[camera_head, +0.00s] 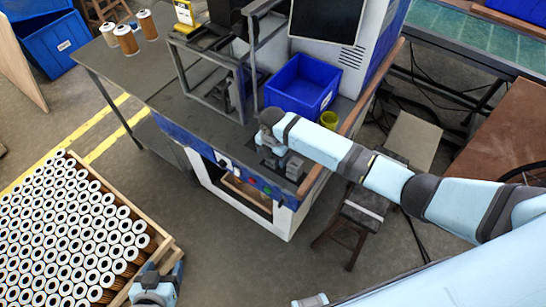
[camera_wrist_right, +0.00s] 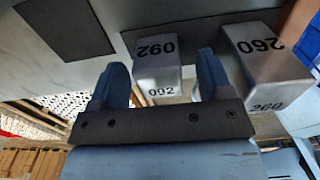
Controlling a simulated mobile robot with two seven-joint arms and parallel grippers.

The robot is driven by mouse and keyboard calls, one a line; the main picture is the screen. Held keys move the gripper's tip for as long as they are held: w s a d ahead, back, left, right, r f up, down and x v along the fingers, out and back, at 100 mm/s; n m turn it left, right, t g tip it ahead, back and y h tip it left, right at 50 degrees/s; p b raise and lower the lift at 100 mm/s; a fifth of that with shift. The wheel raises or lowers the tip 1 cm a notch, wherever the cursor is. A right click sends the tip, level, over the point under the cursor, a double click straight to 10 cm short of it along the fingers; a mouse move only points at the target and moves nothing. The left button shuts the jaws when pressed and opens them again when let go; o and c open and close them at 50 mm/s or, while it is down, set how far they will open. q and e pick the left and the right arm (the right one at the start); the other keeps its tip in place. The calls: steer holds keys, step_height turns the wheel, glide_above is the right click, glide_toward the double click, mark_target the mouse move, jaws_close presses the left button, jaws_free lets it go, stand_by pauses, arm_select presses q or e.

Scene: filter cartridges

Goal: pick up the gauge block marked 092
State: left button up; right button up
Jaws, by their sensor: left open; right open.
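The gauge block marked 092 (camera_wrist_right: 156,62) is a grey metal block, seen in the right wrist view between the two blue fingers of my right gripper (camera_wrist_right: 158,76). The fingers are open. In the head view my right gripper (camera_head: 270,150) is over the front of the workbench and hides this block, at least mostly. My left gripper (camera_head: 158,286) is open at the bottom left, beside the cartridge crate.
A wider block marked 260 (camera_wrist_right: 262,58) stands just right of the 092 block; a grey block also shows in the head view (camera_head: 295,168). A blue bin (camera_head: 300,88) and a yellow-green cup (camera_head: 329,119) stand behind. A wooden crate (camera_head: 160,240) holds many cartridges.

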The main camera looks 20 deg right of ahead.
steer(key=c, duration=1)
steer(key=shift+c, duration=0.6)
steer(key=shift+r, duration=0.1)
